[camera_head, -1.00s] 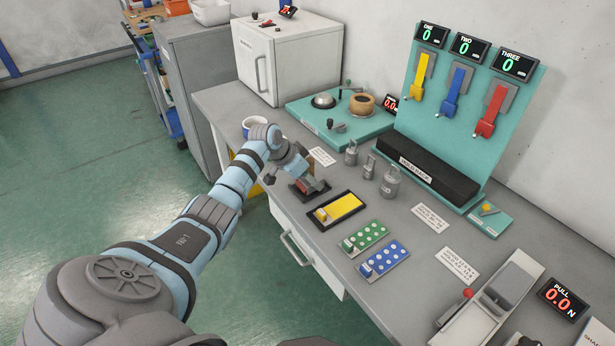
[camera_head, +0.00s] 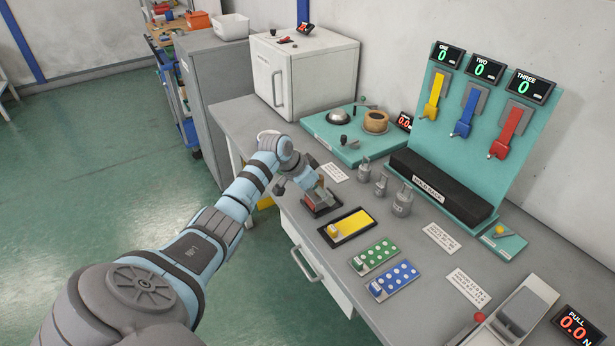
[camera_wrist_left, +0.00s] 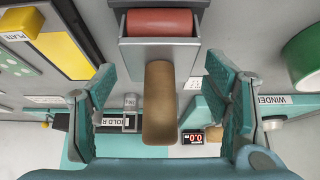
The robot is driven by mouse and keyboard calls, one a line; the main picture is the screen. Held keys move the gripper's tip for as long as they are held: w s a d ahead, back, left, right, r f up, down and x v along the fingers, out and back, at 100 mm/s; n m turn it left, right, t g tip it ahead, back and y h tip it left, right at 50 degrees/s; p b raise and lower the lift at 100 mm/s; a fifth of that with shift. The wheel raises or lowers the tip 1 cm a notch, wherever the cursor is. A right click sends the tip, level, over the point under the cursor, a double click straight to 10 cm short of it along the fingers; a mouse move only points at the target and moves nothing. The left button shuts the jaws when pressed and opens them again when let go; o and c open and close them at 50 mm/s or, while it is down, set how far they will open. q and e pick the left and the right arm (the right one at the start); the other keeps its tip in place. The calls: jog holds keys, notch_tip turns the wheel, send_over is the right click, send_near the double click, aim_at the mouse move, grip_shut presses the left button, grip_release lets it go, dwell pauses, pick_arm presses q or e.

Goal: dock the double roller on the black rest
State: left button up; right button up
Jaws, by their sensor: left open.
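The double roller shows in the left wrist view as a red roller (camera_wrist_left: 160,22) in a grey metal frame, with a wooden handle (camera_wrist_left: 159,100) pointing toward me. In the head view the red part of the roller (camera_head: 316,197) sits at the black rest (camera_head: 322,211) near the table's front edge. How it is seated is too small to tell. My left gripper (camera_head: 313,184) is beside the roller; in the wrist view its open fingers (camera_wrist_left: 159,78) stand on either side of the handle, with gaps. My right gripper is not in view.
A yellow plate (camera_head: 349,226) in a black frame lies right of the rest, with green (camera_head: 374,256) and blue (camera_head: 394,281) dotted boards beyond. Grey weights (camera_head: 381,185) stand behind. A teal winder base (camera_head: 345,137) is farther back. A white drawer front (camera_head: 310,260) lies below the edge.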

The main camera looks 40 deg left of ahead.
pick_arm(q)
jog(key=p+v, duration=0.1)
jog(key=v, duration=0.9)
jog(key=shift+r, duration=0.3)
jog(key=shift+s+a, duration=0.1)
jog(key=shift+s, duration=0.05)
